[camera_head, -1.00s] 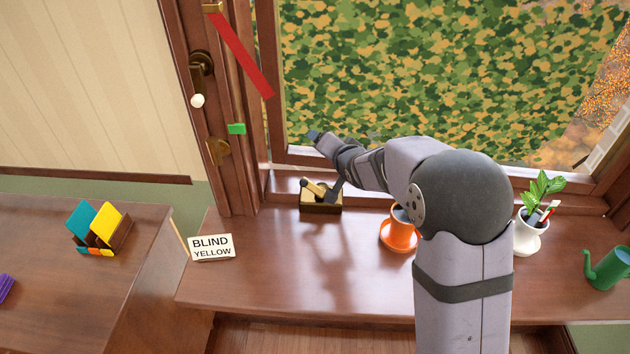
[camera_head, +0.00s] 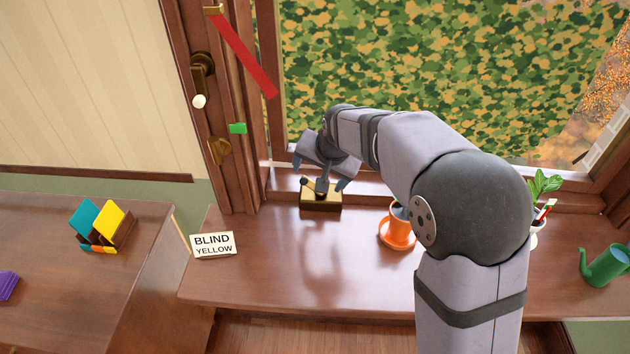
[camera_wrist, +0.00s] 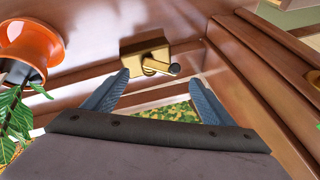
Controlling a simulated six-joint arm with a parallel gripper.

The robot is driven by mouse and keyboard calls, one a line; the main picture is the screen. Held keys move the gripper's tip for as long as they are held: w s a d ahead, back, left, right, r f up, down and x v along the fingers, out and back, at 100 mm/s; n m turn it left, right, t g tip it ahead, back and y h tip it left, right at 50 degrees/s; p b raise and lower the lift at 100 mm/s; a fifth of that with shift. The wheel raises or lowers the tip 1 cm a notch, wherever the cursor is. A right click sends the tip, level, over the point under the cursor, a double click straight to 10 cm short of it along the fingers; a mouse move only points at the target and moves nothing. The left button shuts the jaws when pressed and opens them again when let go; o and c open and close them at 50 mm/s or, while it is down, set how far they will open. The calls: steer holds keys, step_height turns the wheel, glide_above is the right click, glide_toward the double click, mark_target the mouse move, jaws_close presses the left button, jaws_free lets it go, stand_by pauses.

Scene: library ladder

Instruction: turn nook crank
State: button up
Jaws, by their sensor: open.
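The crank is a brass box (camera_head: 320,203) on the window sill, with an arm and knob on top that my gripper partly hides in the head view. In the wrist view the brass box (camera_wrist: 146,47) carries a short brass arm ending in a dark knob (camera_wrist: 174,68). My gripper (camera_head: 320,176) is over the box, pointing down, open with nothing held. In the wrist view its two blue-grey fingers (camera_wrist: 160,78) are spread, and the knob shows just beyond the gap, nearer the right fingertip. I cannot tell whether either finger touches it.
An orange pot (camera_head: 397,230) stands right of the box, with a white pot (camera_head: 537,232) and green watering can (camera_head: 606,266) further right. A BLIND YELLOW card (camera_head: 213,245) stands left. The window frame (camera_head: 277,120) rises behind. The sill's front is clear.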

mark_target(314, 184)
steer(key=shift+p+x, duration=0.5)
steer(key=shift+x, duration=2.65)
steer(key=shift+c, duration=0.4)
steer(key=c, duration=1)
